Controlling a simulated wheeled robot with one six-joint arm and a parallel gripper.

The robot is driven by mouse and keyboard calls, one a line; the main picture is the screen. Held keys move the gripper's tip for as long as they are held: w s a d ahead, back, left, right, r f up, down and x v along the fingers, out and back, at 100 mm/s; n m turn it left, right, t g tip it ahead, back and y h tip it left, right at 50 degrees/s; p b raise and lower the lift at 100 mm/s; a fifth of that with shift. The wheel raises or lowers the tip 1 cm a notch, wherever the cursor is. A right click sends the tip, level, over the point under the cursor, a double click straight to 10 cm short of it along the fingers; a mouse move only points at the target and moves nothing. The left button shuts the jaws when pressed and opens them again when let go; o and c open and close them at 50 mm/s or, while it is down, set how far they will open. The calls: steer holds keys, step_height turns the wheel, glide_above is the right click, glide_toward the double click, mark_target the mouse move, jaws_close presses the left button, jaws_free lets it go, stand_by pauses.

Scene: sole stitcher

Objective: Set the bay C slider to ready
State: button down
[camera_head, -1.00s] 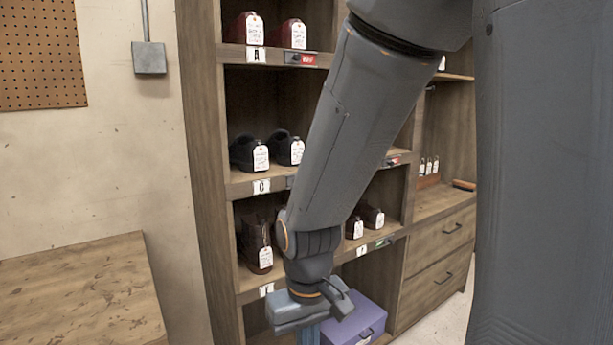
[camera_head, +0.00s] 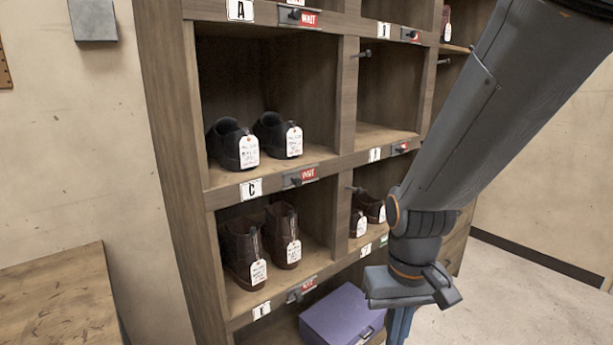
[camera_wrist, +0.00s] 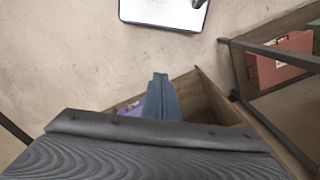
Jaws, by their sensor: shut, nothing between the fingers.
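The bay C slider (camera_head: 297,180) sits on the shelf edge to the right of the C label (camera_head: 251,188). It has a dark knob at its left part and a red plate reading WAIT. Black shoes (camera_head: 252,143) with white tags stand in the bay above it. My gripper (camera_head: 398,325) is at the lower right in the head view, below and to the right of the slider and well apart from it. Its blue fingers also show in the wrist view (camera_wrist: 161,95), pointing down, shut and empty. The fingertips are cut off in the head view.
Other sliders sit on the edges by A (camera_head: 299,17) and E (camera_head: 300,291). Pegs (camera_head: 361,53) stick out from the divider. A purple box (camera_head: 341,314) stands in the bottom bay near my gripper. A wooden table (camera_head: 62,295) stands at lower left.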

mark_target(290, 180)
steer(key=w+a+r+n+t+p, duration=0.2)
steer(key=w+a+r, duration=0.2)
steer(key=r, duration=0.5)
steer(key=w+a+r+n+t+p, duration=0.2)
steer(key=w+a+r+n+t, duration=0.1)
steer(key=a+r, duration=0.6)
steer(key=w+a+r+n+t+p, duration=0.2)
steer(key=w+a+r, duration=0.4)
steer(key=r, duration=0.4)
steer(key=shift+a+r+n+t+h, duration=0.3)
steer(key=shift+a+r+n+t, duration=0.1)
steer(key=shift+a, duration=0.3)
steer(key=shift+f, duration=0.1)
steer(key=p+x, duration=0.1)
steer(key=x, duration=0.2)
steer(key=d+p+x, duration=0.1)
steer(key=x, duration=0.3)
steer(key=w+d+r+x, duration=0.1)
steer(key=x, duration=0.2)
steer(key=shift+w+f+p, duration=0.2)
steer(key=shift+w+p, duration=0.1)
steer(key=shift+p, duration=0.1)
steer(key=shift+w+d+p, duration=0.3)
steer(key=shift+w+d, duration=0.15)
steer(key=shift+w, duration=0.2)
